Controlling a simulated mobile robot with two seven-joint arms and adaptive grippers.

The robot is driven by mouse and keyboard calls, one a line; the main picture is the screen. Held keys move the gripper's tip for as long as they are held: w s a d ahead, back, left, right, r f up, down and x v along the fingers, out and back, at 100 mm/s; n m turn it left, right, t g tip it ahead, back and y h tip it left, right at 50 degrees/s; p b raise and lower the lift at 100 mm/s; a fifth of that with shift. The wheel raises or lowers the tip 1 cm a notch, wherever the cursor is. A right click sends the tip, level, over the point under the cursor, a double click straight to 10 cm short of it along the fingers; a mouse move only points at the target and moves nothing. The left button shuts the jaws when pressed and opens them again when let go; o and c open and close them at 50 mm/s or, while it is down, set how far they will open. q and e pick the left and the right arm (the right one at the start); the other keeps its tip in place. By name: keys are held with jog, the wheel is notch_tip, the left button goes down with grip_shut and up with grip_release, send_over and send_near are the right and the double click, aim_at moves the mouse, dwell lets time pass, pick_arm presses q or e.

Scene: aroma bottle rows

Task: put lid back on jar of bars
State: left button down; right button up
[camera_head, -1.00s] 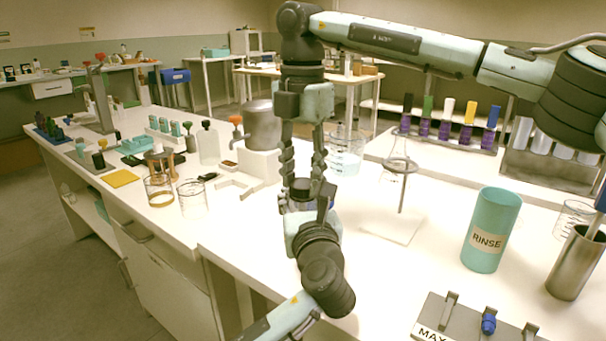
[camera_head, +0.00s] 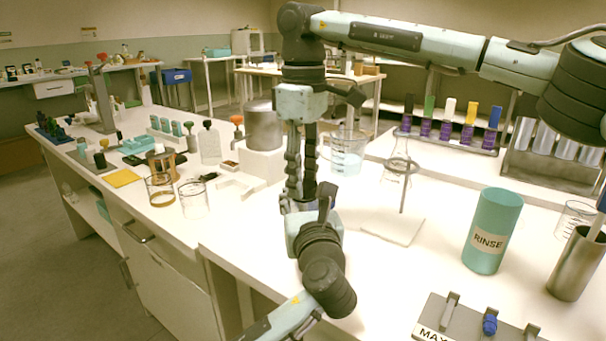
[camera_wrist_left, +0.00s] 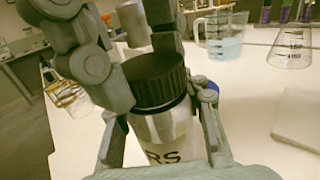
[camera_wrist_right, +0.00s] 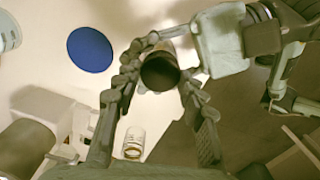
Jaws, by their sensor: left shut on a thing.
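The jar of bars (camera_wrist_left: 165,135) is pale, with part of its label showing, in the left wrist view. My left gripper (camera_wrist_left: 165,115) is shut around its body. The black ridged lid (camera_wrist_left: 155,75) is on the jar's mouth, looking level; I cannot tell whether it is fully seated. The lid also shows from above in the right wrist view (camera_wrist_right: 160,73). My right gripper (camera_wrist_right: 160,65) points down with a finger on either side of the lid; whether both fingers press on it is unclear. In the head view the grippers (camera_head: 300,185) largely hide jar and lid.
A blue disc (camera_wrist_right: 90,49) lies on the bench beside the jar. A beaker of pale blue liquid (camera_head: 347,155) and a flask on a stand (camera_head: 397,180) are to the right. Two glass beakers (camera_head: 193,199) stand left. The teal RINSE cup (camera_head: 490,230) is further right.

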pick_arm(q)
jog(key=shift+f, duration=0.1)
pick_arm(e)
jog(key=o, duration=0.3)
jog(key=shift+r, duration=2.25)
jog(key=shift+c, duration=0.2)
